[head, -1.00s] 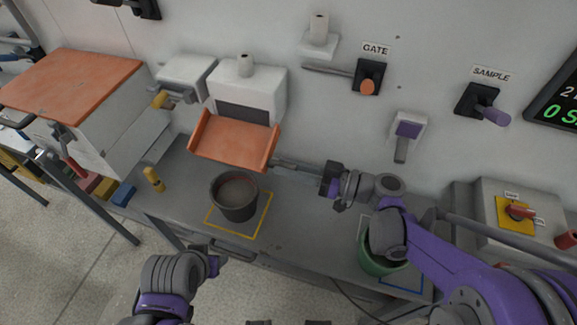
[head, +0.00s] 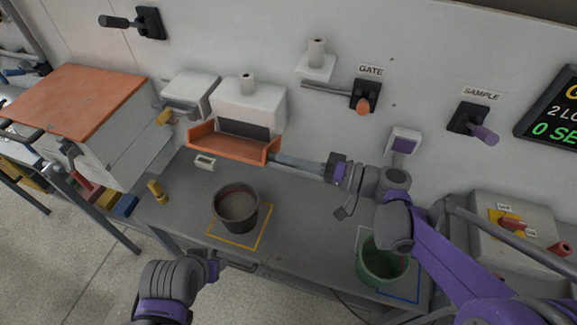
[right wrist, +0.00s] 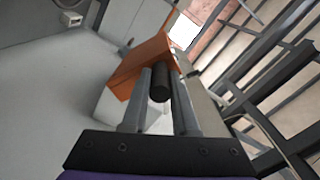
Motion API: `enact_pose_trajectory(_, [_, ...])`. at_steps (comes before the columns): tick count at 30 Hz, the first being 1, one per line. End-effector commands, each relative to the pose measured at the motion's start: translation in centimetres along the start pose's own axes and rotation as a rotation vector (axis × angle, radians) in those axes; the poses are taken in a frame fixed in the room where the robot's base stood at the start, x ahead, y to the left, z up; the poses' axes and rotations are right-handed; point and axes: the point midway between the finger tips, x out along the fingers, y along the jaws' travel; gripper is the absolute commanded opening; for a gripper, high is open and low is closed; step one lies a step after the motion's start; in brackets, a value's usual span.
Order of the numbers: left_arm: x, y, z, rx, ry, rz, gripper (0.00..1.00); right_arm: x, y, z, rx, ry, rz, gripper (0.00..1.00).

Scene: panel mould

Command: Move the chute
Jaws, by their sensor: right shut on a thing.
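The orange chute (head: 232,146) is a shallow trough with raised sides, in front of the white box's dark outlet on the wall. My right gripper (head: 276,159) reaches in from the right and is shut at the chute's right end. In the right wrist view its two fingers (right wrist: 163,82) are on either side of a dark round handle (right wrist: 161,77), beside the orange chute (right wrist: 142,64). My left gripper (head: 214,270) is low at the front, apart from the chute; its fingers do not show clearly.
A dark bucket (head: 237,222) with grey contents stands in a yellow outline below the chute. A green bucket (head: 372,272) stands in a blue-cornered outline at right. A small white piece (head: 204,162) and a yellow piece (head: 156,191) are at the bench's left. GATE lever (head: 363,106) is above.

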Motion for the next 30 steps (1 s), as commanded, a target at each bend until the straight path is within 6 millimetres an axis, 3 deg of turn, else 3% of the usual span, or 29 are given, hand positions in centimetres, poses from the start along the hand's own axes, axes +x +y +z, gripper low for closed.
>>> enact_pose_trajectory(12, [-0.6,0.0,-0.5,0.0,0.003,0.0,0.55,0.0,-1.1,-3.3,0.395,0.002,-0.003,0.0])
enact_pose_trajectory(30, [-0.3,0.0,-0.2,0.0,0.002,0.0,0.55,0.0,-0.3,-7.5,0.913,0.002,-0.003,0.0])
